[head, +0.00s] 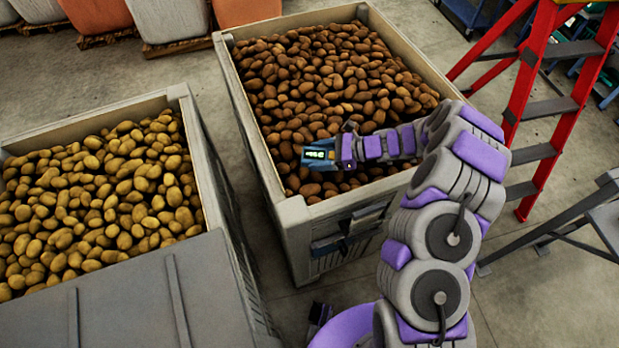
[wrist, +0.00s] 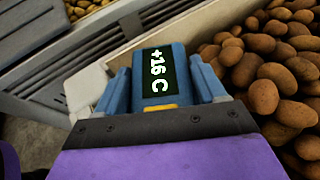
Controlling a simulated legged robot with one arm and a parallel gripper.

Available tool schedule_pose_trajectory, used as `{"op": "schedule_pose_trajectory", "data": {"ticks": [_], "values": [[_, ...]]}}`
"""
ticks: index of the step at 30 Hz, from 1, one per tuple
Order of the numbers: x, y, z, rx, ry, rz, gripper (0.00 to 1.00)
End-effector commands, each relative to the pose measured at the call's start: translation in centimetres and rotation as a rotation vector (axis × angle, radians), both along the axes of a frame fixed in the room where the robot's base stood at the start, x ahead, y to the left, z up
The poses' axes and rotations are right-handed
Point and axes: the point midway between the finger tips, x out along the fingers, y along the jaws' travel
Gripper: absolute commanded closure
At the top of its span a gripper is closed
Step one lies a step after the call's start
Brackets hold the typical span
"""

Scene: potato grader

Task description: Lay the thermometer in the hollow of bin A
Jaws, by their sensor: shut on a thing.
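The thermometer (head: 318,154) is a blue block with a dark display reading "+16 C"; it also shows in the wrist view (wrist: 163,78). My gripper (head: 343,151) is shut on it, with a blue finger on each side in the wrist view. In the head view they appear over the front left part of the right bin (head: 240,110), which is full of reddish-brown potatoes. I cannot tell how high they are above the potatoes. The left bin (head: 200,150) holds yellowish potatoes. No hollow and no readable bin letter shows in either view; my arm hides part of the right bin.
A narrow gap of floor separates the two bins. A red stepladder (head: 535,95) stands right of the right bin, and a grey metal stand (head: 600,215) is at the right edge. Large sacks (head: 170,18) on pallets stand at the back.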

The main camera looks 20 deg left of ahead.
Motion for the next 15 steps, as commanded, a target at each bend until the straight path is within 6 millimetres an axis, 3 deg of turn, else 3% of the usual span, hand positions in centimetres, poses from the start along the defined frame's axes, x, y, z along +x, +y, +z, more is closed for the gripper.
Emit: {"op": "schedule_pose_trajectory", "data": {"ticks": [3,8,15], "values": [[-1.3,1.9,-0.4,-0.004,0.004,0.068,0.70],[-1.7,2.6,-1.2,-0.004,0.004,0.095,0.70],[-1.8,2.5,-5.1,-0.005,0.009,0.093,0.70]]}}
